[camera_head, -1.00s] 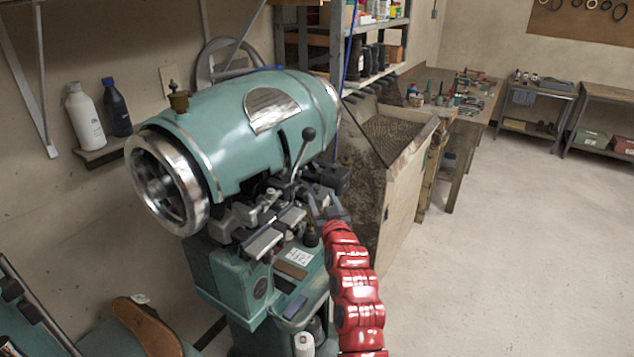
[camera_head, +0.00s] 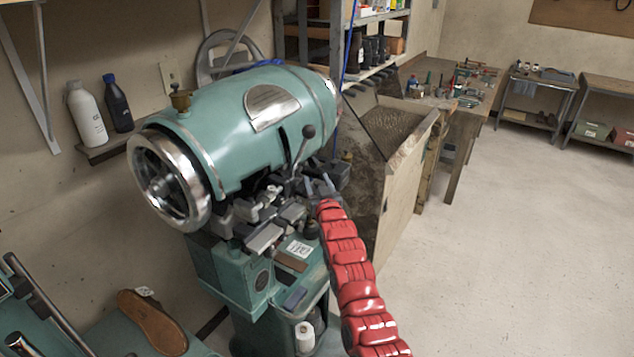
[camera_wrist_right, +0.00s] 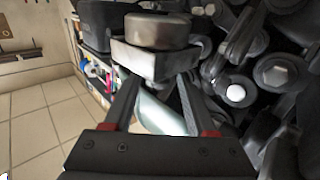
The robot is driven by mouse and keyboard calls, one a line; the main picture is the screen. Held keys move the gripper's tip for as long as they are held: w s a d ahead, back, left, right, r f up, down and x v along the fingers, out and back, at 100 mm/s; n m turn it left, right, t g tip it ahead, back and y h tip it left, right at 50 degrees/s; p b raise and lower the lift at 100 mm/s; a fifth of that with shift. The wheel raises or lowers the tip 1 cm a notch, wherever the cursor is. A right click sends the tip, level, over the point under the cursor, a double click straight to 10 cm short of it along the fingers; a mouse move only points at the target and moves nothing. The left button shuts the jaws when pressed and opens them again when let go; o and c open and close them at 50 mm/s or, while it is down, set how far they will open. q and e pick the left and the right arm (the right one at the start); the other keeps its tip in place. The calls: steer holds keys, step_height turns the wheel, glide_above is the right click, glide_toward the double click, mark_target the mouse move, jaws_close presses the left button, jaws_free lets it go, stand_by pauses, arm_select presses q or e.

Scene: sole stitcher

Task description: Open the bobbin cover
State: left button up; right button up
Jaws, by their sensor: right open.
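The green sole stitcher (camera_head: 225,130) stands left of centre in the head view, with a metal handwheel on its near end. My right gripper (camera_head: 320,189) is at the right end of its dark mechanism. In the wrist view my right gripper (camera_wrist_right: 157,82) is open, with two dark fingers apart. Just beyond the fingertips is a grey metal housing (camera_wrist_right: 152,62) with a round cap (camera_wrist_right: 157,31); this may be the bobbin cover. I cannot tell whether the fingertips touch it. A pale surface shows between the fingers. My left gripper is not in view.
A lever with a black knob (camera_head: 308,131) rises beside my right gripper. Dark linkages (camera_wrist_right: 245,75) crowd the right of the wrist view. A wooden bin (camera_head: 400,185) stands right of the machine. The floor (camera_head: 510,240) on the right is clear.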

mark_target(323, 183)
jaws_close()
steer(key=shift+w+d+b, duration=0.1)
steer(key=shift+b, duration=0.7)
steer(key=m+g+b, duration=0.1)
steer(key=b, duration=0.1)
steer(key=w+d+r+m+g+b, duration=0.1)
steer(key=b, duration=0.2)
steer(key=shift+w+m+g, duration=0.15)
steer(key=shift+m+g, duration=0.15)
steer(key=shift+g, duration=0.1)
steer(key=shift+w+d+r+m+g+b, duration=0.35)
steer(key=shift+m+g+b, duration=0.15)
steer(key=shift+g+b, duration=0.3)
steer(key=shift+w+d+m+g+y+b, duration=0.1)
steer(key=shift+w+m+g+y+b, duration=0.2)
steer(key=shift+b, duration=0.15)
